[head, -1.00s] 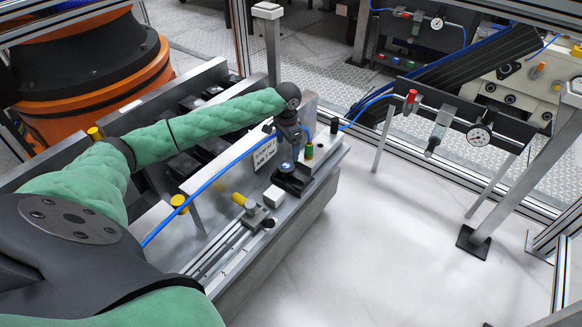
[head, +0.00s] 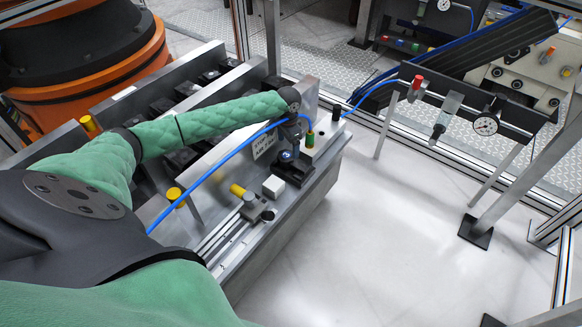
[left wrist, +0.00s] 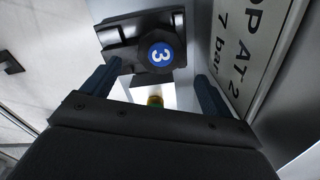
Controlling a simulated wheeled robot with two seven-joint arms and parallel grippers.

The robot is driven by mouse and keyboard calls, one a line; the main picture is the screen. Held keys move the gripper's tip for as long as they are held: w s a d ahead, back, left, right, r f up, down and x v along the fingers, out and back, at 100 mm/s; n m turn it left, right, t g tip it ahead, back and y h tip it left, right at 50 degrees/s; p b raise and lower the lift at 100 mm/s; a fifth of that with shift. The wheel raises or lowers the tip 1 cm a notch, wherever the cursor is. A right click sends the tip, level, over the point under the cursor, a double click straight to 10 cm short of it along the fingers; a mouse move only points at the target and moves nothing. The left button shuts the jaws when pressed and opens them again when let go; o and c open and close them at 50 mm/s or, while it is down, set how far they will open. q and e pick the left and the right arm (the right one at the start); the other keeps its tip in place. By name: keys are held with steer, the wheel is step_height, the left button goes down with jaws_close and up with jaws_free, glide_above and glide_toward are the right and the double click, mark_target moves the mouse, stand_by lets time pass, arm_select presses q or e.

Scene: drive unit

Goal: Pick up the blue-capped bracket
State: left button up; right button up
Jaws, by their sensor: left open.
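The blue-capped bracket (head: 291,170) is a dark block on the metal rail fixture, partly hidden under my left gripper in the head view. The left wrist view shows the bracket (left wrist: 122,45) as a black body with a round blue cap (left wrist: 160,54) marked with a white 3. My left gripper (head: 289,146) points down just above the bracket. In the left wrist view its two blue fingers (left wrist: 157,76) are apart, with nothing between them that I can see held. My right gripper is not in view.
A white block (head: 273,187) and a yellow-knobbed clamp (head: 248,202) sit left of the bracket. A sign plate (head: 264,145) stands close behind. Green-banded (head: 310,139) and black (head: 336,112) fittings stand to the right.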

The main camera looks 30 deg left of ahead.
mark_target(288, 154)
arm_select(q)
steer(key=shift+f, duration=3.35)
steer(key=shift+s, duration=0.1)
steer(key=shift+c, duration=0.5)
jaws_close()
steer(key=shift+r, duration=0.15)
